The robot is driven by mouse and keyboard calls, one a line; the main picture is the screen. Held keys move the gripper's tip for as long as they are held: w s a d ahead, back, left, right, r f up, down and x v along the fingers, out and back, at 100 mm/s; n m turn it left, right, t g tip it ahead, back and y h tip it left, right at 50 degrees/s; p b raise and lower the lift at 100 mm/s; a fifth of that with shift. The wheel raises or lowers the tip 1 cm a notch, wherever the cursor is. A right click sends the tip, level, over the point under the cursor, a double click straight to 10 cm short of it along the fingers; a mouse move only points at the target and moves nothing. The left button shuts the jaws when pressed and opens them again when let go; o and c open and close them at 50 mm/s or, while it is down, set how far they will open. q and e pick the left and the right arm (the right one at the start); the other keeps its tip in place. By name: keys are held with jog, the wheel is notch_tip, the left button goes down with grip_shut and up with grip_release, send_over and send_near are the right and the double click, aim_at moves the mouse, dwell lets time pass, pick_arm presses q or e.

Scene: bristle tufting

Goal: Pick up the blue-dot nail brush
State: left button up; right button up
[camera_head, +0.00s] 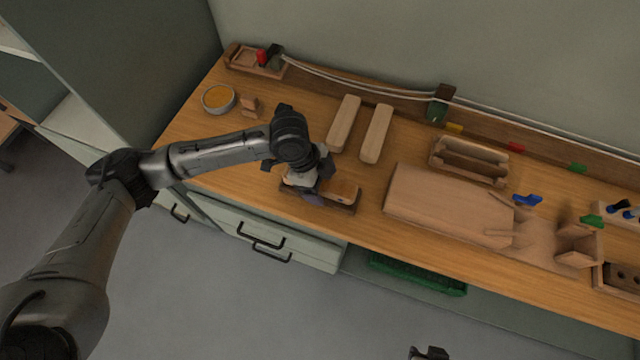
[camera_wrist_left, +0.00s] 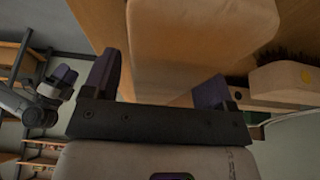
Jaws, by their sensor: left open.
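My left gripper (camera_head: 316,190) is over a small wooden rack (camera_head: 345,206) near the table's front edge. Its two dark purple fingers stand apart in the left wrist view (camera_wrist_left: 158,82). A large pale wooden brush body (camera_wrist_left: 195,38) is close in front of and between them, not clearly gripped. No blue dot shows on it, so I cannot tell whether it is the blue-dot nail brush. A wooden brush with dark bristles and a yellow dot (camera_wrist_left: 290,78) is to the right. My right gripper (camera_wrist_left: 62,82) is small at the left, its opening unclear.
Two long wooden blocks (camera_head: 376,134) lie behind the rack. A wide wooden board (camera_head: 440,205) lies to its right, with a slotted wooden holder (camera_head: 468,160) behind. A bowl of orange contents (camera_head: 218,98) is at the left. Bare tabletop (camera_head: 300,100) shows behind the arm.

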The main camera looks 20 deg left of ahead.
pick_arm(q)
jog(key=shift+d+f, duration=0.25)
jog(key=shift+f, duration=0.35)
jog(key=shift+r, duration=0.1)
jog(key=c, duration=1.1)
